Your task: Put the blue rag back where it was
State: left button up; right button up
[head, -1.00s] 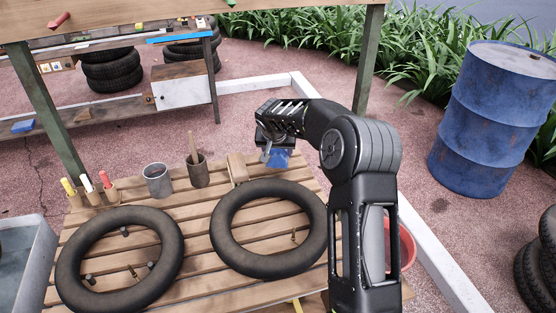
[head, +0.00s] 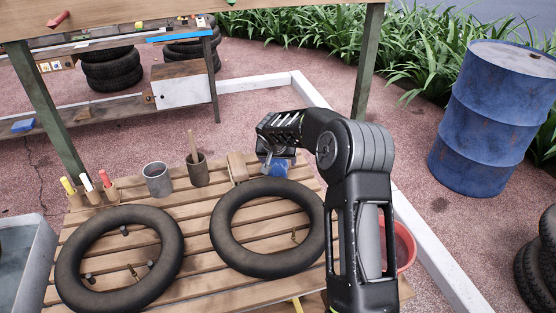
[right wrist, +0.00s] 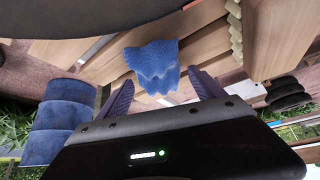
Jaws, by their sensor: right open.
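The blue rag (head: 278,169) is a crumpled cloth at the far right edge of the slatted wooden table, beside a wooden block. My right gripper (head: 272,154) is just above it, pointing down. In the right wrist view the gripper (right wrist: 160,76) is open, its two dark fingers apart. The rag (right wrist: 152,62) shows beyond and between the fingertips, with gaps on both sides, against the wooden slats. Part of the rag is hidden by the gripper in the head view. My left gripper is not in view.
Two black inner tubes lie on the table (head: 195,238), the right tube (head: 226,222) close in front of the rag. The wooden block (head: 237,167), a brown cup (head: 198,173) and a grey cup (head: 157,181) stand left of it. A red bucket (head: 405,248) is right of the table.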

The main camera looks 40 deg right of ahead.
jog(key=shift+r, duration=0.1)
jog(key=shift+r+p, duration=0.15)
jog(key=shift+p, duration=0.15)
jog(key=shift+s+a+r, duration=0.1)
jog(key=shift+r, duration=0.1)
jog(key=b+v, duration=0.1)
jog(key=v, duration=1)
jog(key=shift+r+b, duration=0.15)
jog(key=shift+b, duration=0.15)
jog(key=shift+s+a, duration=0.1)
